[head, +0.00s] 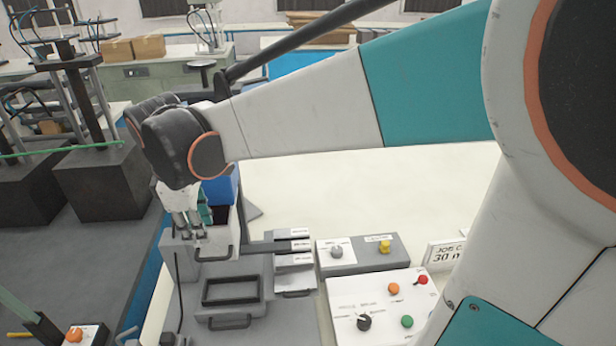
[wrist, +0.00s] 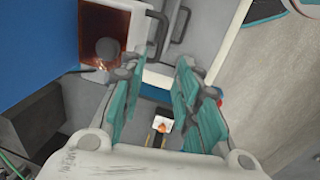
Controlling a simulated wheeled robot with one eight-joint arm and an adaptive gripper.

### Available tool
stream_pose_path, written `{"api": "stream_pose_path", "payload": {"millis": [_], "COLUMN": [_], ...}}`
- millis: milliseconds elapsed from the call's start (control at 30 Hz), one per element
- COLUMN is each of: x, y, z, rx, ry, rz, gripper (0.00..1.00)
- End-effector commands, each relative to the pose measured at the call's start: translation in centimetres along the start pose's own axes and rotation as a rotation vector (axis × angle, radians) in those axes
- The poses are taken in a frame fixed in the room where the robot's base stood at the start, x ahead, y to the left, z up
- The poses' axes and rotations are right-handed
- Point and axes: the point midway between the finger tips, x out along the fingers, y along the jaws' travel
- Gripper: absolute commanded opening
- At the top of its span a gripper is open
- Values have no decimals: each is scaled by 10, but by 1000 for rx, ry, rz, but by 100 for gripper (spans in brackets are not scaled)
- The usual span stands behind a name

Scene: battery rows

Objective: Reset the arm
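My arm reaches from the right across the head view to the left. My gripper (head: 192,228) hangs down over the left part of a grey machine (head: 188,292). It is close to a grey box with a handle (head: 214,246); I cannot tell from the head view whether they touch. In the wrist view, the two teal fingers of my gripper (wrist: 162,78) stand apart with nothing visible held between them. A dark reddish-brown opening (wrist: 108,38) and grey handles show beyond the fingers.
A blue bin (head: 221,190) stands just behind my gripper. A white control panel (head: 378,306) with coloured buttons and a grey knob box (head: 362,254) are to the right. The pale tabletop (head: 345,190) behind them is clear.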

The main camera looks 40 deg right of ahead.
Motion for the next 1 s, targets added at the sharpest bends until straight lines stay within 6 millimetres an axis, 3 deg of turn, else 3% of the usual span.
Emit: {"api": "stream_pose_path", "payload": {"millis": [200,567,767,1000], "x": [-12,-11,-2,19], "y": [-2,-4,-25,-65], "z": [1,3,22,53], "rx": [-1,11,162,475], "ry": [0,5,67,212], "rz": [0,3,45,108], "gripper": [30,30,30,30]}}
